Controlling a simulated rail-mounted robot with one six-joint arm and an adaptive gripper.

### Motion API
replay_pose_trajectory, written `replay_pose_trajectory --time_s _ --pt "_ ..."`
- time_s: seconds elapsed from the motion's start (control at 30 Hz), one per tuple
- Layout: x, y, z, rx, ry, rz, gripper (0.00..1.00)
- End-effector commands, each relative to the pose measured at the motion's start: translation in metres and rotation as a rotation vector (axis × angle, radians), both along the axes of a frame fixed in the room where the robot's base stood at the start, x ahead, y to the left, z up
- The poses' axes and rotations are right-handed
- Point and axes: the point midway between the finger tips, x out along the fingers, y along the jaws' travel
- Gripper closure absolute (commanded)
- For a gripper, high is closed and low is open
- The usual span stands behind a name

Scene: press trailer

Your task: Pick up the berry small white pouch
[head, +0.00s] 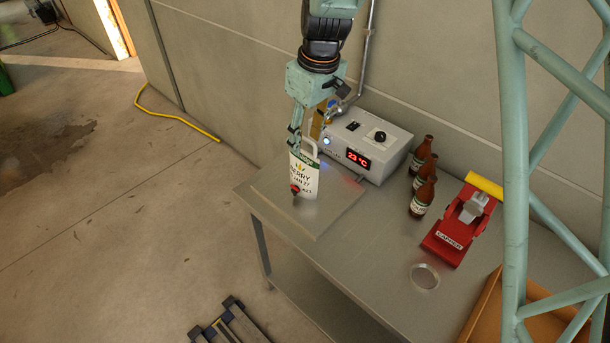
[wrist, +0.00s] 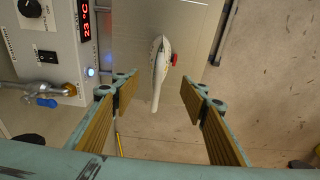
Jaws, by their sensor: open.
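The berry small white pouch (head: 304,175) stands upright on the metal table, with a green band, the word "BERRY" and a red cap low on its left side. In the wrist view the pouch (wrist: 159,72) shows nearly edge-on from above, between and beyond the open fingers. My gripper (wrist: 155,95) is open and empty, with one finger on each side of the pouch in that view and neither seen touching it. In the head view my gripper (head: 306,125) is above and around the pouch's top, and the far finger is partly hidden.
A grey control box (head: 368,143) reading "23 °C" stands close behind the pouch. Several brown bottles (head: 423,194) and a red capper (head: 459,228) stand to the right. A metal ring (head: 425,276) lies nearer the front. The table's left edge is close to the pouch.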

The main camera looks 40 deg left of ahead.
Motion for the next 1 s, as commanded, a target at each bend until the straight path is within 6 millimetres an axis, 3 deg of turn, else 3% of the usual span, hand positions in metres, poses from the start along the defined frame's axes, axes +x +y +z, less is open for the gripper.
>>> replay_pose_trajectory --time_s 0.47,1.0 --pt "0.000 0.001 -0.010 -0.002 0.001 -0.001 0.60" --pt "0.002 0.010 -0.069 -0.002 0.001 0.000 0.60"
